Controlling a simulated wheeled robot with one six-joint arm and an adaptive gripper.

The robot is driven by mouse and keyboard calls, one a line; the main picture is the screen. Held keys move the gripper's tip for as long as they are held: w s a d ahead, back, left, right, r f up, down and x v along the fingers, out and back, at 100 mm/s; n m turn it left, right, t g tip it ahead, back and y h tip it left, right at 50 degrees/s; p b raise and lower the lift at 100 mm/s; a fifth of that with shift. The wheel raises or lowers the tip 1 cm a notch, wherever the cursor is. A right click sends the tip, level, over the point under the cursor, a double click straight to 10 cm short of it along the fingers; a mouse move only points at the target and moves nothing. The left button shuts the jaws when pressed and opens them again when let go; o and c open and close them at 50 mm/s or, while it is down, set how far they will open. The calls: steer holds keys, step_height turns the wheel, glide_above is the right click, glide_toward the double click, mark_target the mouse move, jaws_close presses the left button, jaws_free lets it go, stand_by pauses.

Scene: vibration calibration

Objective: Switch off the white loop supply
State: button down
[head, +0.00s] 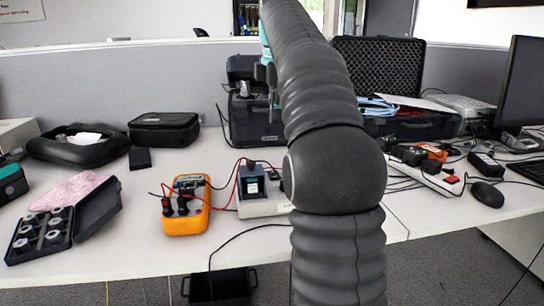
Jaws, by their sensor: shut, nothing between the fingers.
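A white box (262,208) stands at the middle of the table, its right part hidden behind my arm. A dark blue-grey unit (251,184) sits on or against it, with a red lead and a black lead. I cannot make out a switch or its position. I cannot tell for sure that this box is the loop supply. My gripper (272,102) shows only in part at the far end of my arm, shut and empty. It appears above the white box in the picture, apart from it, in front of the black case.
An orange meter (186,222) with leads is left of the white box. An open case of sensors (42,232) lies far left. A white power strip (425,174) with a red switch, a mouse (487,194) and cables are right. Bare tabletop is at front left.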

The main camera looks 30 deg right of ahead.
mark_target(274, 172)
steer(key=f+b, duration=0.1)
steer(key=f, duration=0.3)
steer(key=w+f+b, duration=0.1)
steer(key=f+b, duration=0.1)
steer(key=f, duration=0.3)
steer(key=f+b, duration=0.1)
steer(key=f, duration=0.3)
steer(key=shift+w+d+f, duration=0.2)
steer(key=shift+w+f, duration=0.1)
steer(key=shift+f, duration=0.05)
